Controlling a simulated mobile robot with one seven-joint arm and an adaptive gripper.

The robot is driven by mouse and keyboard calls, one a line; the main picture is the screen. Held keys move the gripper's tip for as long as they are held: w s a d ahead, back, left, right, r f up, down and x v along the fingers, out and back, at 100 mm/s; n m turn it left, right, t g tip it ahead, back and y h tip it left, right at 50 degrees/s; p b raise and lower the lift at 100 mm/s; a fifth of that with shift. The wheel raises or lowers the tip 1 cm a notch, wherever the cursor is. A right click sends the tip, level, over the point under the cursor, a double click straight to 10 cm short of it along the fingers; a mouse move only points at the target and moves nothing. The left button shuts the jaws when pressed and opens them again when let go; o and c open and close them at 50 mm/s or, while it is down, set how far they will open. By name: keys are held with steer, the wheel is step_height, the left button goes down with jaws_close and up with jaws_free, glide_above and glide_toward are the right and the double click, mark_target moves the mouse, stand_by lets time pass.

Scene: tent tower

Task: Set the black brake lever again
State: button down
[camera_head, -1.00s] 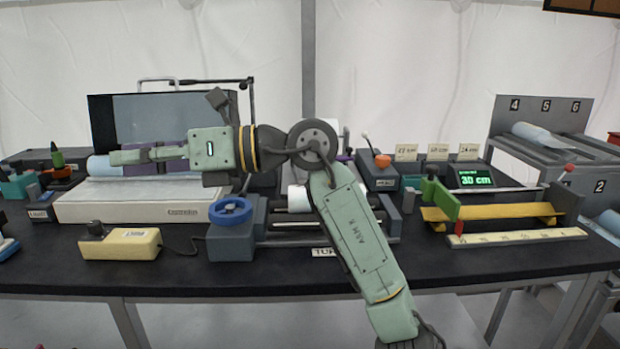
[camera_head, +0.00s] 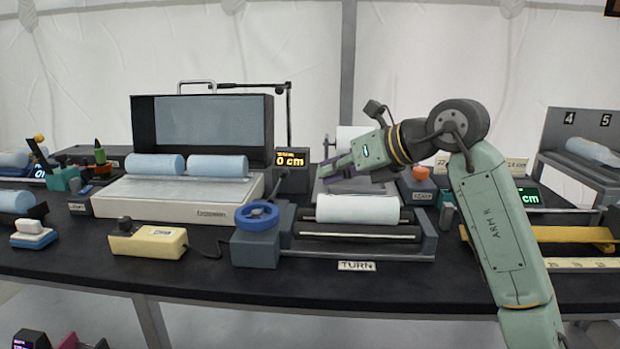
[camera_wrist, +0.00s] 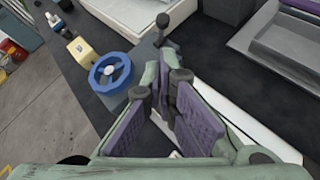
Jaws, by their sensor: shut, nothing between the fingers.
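A short black-knobbed lever (camera_wrist: 163,21) stands near the top middle of the wrist view, beside the grey block with the blue handwheel (camera_wrist: 110,72). The blue handwheel also shows in the head view (camera_head: 257,215). My gripper (camera_head: 325,172) points left above the back of the roller stand marked TURN, shut and empty. Its purple finger pads show in the wrist view (camera_wrist: 165,92), apart from the lever.
A white roll (camera_head: 358,208) lies on the stand under my gripper. Left of it is a pale press (camera_head: 170,206) with two light-blue rolls and a raised black lid (camera_head: 203,97). A yellow control box (camera_head: 148,241) sits in front. The table's front strip is mostly clear.

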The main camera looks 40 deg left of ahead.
steer(key=p, duration=0.2)
glide_toward(279, 185)
steer(key=x, duration=0.4)
steer(key=shift+s+d+f, duration=0.1)
steer(key=shift+s+f, duration=0.05)
steer(key=shift+f, duration=0.25)
steer(key=shift+r, duration=0.1)
steer(key=shift+s+r+h, duration=0.1)
steer(key=shift+r+h, duration=0.05)
steer(key=shift+h, duration=0.15)
steer(key=shift+a+r+t+p, duration=0.15)
steer(key=shift+a+t+p, duration=0.15)
steer(key=shift+p, duration=0.15)
steer(key=shift+s+a+r+n+h+p, duration=0.25)
steer(key=shift+r+n+h+p, duration=0.15)
steer(key=shift+h+p, duration=0.25)
steer(key=shift+s+a+r+n+t+h+p, duration=0.35)
steer(key=shift+a+r+t+h+p, duration=0.25)
steer(key=shift+h+p, duration=0.35)
steer(key=shift+s+a+n+t+h, duration=0.35)
steer(key=shift+s+a+t+h, duration=0.2)
steer(key=shift+a+h, duration=0.4)
steer(key=shift+s+a+f, duration=0.1)
steer(key=shift+s+a, duration=0.45)
steer(key=shift+a, duration=0.35)
